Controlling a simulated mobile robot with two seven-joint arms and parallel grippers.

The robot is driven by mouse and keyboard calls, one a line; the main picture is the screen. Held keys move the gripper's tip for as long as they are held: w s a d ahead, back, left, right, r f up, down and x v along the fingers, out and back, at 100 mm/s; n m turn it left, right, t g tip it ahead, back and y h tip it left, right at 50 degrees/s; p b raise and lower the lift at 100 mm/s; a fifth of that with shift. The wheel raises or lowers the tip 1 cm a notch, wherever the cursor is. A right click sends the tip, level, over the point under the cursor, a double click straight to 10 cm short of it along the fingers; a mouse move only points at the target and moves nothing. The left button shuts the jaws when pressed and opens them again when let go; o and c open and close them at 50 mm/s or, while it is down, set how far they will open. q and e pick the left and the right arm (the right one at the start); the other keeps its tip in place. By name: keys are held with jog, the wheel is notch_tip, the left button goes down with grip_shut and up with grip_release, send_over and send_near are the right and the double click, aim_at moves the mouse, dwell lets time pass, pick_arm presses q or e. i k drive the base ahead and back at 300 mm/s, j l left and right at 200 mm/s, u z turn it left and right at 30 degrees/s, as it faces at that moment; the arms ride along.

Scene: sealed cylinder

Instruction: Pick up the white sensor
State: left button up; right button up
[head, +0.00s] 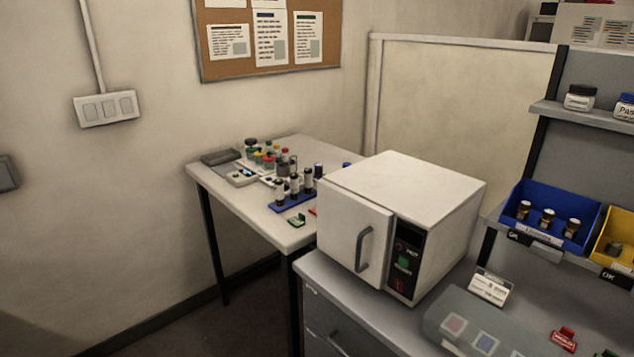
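I cannot pick out a white sensor for certain; the small items are too small to identify. On the white table (245,203) at the back, several dark cylinders with pale bands stand in a blue rack (296,200). Behind them are a grey tray (240,176) with small pieces and a cluster of small parts with coloured tops (266,158). Neither of my grippers shows in the head view.
A white oven-like box (425,195) with a closed door stands on the grey counter (345,305) and hides part of the table. A clear case (470,325) lies in front. A blue bin (580,235) and a yellow bin (618,250) sit at right.

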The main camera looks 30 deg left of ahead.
aim_at(295, 177)
jog(key=i+j+z, duration=0.25)
jog(key=j, duration=0.3)
jog(key=j+z, duration=0.2)
jog(key=j, duration=0.4)
jog(key=i+j+z, duration=0.1)
jog(key=j+z, duration=0.15)
jog(key=j, duration=0.35)
jog(key=j+z, duration=0.1)
jog(key=j, duration=1.75)
jog(key=i, duration=0.05)
